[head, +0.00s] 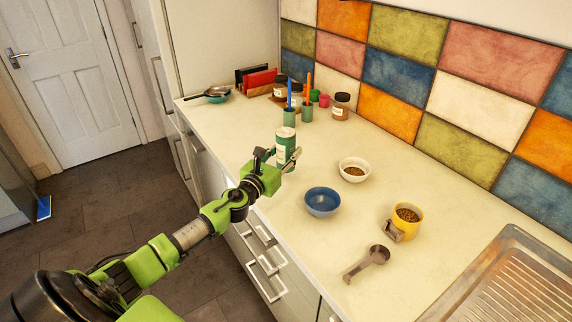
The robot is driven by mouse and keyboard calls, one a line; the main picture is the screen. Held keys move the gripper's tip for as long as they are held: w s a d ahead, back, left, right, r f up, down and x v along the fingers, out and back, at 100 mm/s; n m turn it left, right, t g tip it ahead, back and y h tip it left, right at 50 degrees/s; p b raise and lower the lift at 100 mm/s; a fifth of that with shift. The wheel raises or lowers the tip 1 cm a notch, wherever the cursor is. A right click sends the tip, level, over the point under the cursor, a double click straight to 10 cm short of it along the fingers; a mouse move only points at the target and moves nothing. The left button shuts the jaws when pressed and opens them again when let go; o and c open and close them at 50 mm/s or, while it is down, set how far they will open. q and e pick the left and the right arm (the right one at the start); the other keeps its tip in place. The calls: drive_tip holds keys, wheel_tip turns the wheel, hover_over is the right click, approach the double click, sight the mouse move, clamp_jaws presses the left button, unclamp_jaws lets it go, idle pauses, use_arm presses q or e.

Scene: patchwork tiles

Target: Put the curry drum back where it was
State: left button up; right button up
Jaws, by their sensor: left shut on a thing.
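The curry drum, a green cylinder with a pale label (286,147), is upright over the left part of the counter. My left gripper (280,160) is shut on its lower part, coming from the front left. The fingers hide part of the drum's base, so I cannot tell whether it touches the counter. My right gripper is not in view.
Behind the drum stand green holders (289,117) and several jars, one brown with a dark lid (340,106). A white bowl (354,170), a blue bowl (322,202), a yellow cup (407,219) and a scoop (367,263) lie to the right. Bare counter separates them.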

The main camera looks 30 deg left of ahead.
sight(286, 159)
use_arm(q)
drive_tip(key=shift+w+a+f+b, duration=0.15)
drive_tip(key=shift+f+b, duration=0.3)
drive_tip(key=shift+f, duration=0.5)
drive_tip(key=shift+w+f+b, duration=0.1)
drive_tip(key=shift+f+b, duration=0.35)
drive_tip(key=shift+f, duration=0.45)
drive_tip(key=o, duration=0.8)
drive_tip(key=shift+s+f, duration=0.1)
drive_tip(key=shift+f, duration=0.1)
drive_tip(key=o, duration=0.4)
drive_tip(key=shift+r, duration=0.1)
drive_tip(key=shift+r, duration=0.25)
drive_tip(key=s, duration=1)
drive_tip(key=shift+s+d+f+b, duration=0.2)
drive_tip(key=shift+d+f+b, duration=0.05)
drive_tip(key=shift+d+b, duration=0.15)
drive_tip(key=shift+s+r, duration=0.15)
drive_tip(key=shift+s, duration=0.6)
